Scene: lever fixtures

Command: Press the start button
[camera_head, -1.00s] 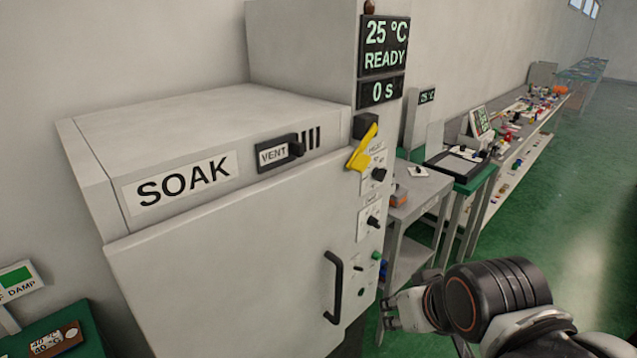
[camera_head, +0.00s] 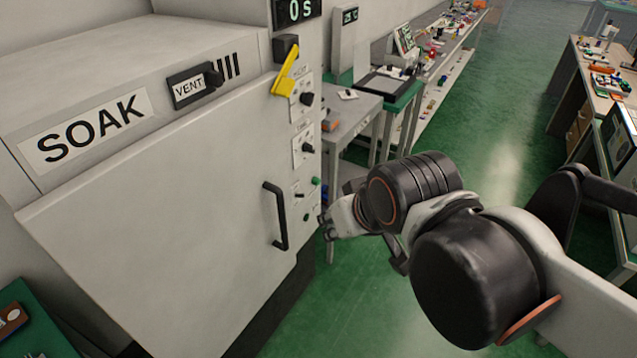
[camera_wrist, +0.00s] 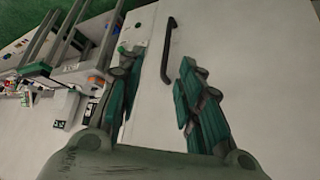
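The grey SOAK cabinet (camera_head: 150,215) has a narrow control panel to the right of its door. A bright green round button (camera_head: 316,181) sits low on the panel, with a small dark toggle beside it. A darker green round part (camera_head: 306,217) is below. No button label is legible. In the wrist view a green button (camera_wrist: 122,50) shows near my left finger. My gripper (camera_head: 327,222) is just right of the panel's lower part; contact cannot be told. The wrist view shows my gripper (camera_wrist: 160,62) open and empty, its fingers apart before the door and panel.
A black door handle (camera_head: 277,216) stands out left of the panel and also shows between my fingers in the wrist view (camera_wrist: 168,48). A yellow lever (camera_head: 286,72) and two dark knobs are higher up. A grey table (camera_head: 350,122) stands behind.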

